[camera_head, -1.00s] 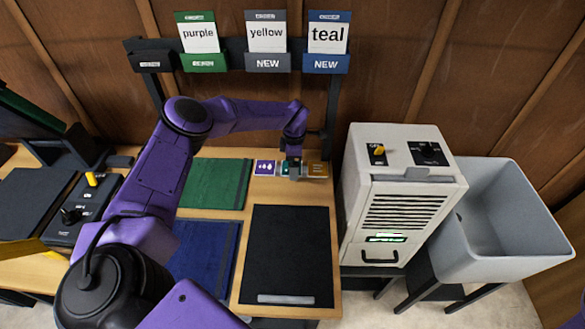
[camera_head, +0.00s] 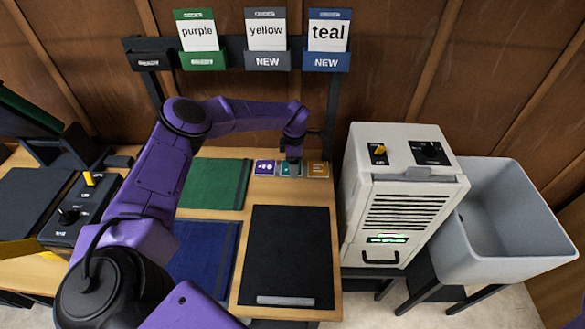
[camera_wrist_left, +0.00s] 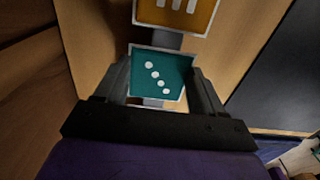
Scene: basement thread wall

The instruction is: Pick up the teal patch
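The teal patch (camera_head: 285,169) is a small square in the row at the back of the wooden bench, between a purple patch (camera_head: 265,168) and an orange-yellow patch (camera_head: 318,170). In the left wrist view the teal patch (camera_wrist_left: 158,76) shows white dots and a pale rim, and lies between my fingers. My left gripper (camera_head: 293,167) points down over it and hides part of it. In the wrist view my left gripper (camera_wrist_left: 160,80) is spread about as wide as the patch; contact with its edges is unclear. My right gripper is not in view.
A green mat (camera_head: 215,184), a blue mat (camera_head: 203,250) and a black mat (camera_head: 290,250) lie on the bench. A card rack with purple, yellow and teal cards (camera_head: 328,38) stands behind. A white machine (camera_head: 400,200) and grey sink (camera_head: 510,230) are to the right.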

